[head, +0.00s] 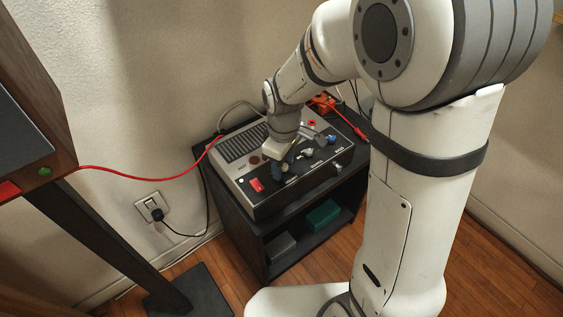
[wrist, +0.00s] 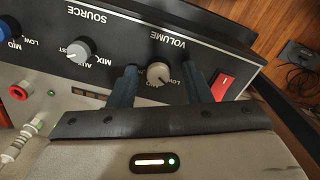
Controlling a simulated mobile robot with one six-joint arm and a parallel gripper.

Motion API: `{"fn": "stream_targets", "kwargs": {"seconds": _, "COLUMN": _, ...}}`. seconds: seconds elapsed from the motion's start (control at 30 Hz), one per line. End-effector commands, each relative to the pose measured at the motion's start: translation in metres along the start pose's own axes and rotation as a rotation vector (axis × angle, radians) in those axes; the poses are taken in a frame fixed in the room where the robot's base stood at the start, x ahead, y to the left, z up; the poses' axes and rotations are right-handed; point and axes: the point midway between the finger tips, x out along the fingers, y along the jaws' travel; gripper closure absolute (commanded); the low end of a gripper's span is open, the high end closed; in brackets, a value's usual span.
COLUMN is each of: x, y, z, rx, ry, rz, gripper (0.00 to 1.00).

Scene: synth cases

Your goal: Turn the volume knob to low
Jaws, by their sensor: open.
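The volume knob (wrist: 159,74) is a light grey round knob on the black front panel, under the upside-down label VOLUME in the wrist view. LOW is printed to its right and MID just below it. Which mark its pointer faces is too small to tell. My gripper (wrist: 161,78) is open, with one blue-grey finger on each side of the knob. A gap shows between the knob and each finger; contact is not visible. In the head view my gripper (head: 281,168) is down at the panel and hides the volume knob.
A red rocker switch (wrist: 224,85) sits close beside the right finger. The source knob (wrist: 80,50) is to the left, with a blue knob (head: 332,139) farther along. The grey device (head: 240,147) stands on a black shelf unit (head: 262,240). A red cable (head: 140,170) runs to it.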

Motion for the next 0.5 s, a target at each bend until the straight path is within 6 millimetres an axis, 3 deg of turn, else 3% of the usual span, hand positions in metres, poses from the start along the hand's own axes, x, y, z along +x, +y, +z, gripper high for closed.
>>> {"fn": "stream_targets", "kwargs": {"seconds": 0.17, "x": -0.009, "y": 0.001, "z": 0.000, "rx": 0.000, "ry": 0.002, "rz": 0.002, "gripper": 0.55}}
{"fn": "stream_targets", "kwargs": {"seconds": 0.5, "x": -0.064, "y": -0.001, "z": 0.000, "rx": 0.000, "ry": 0.002, "rz": 0.002, "gripper": 0.55}}
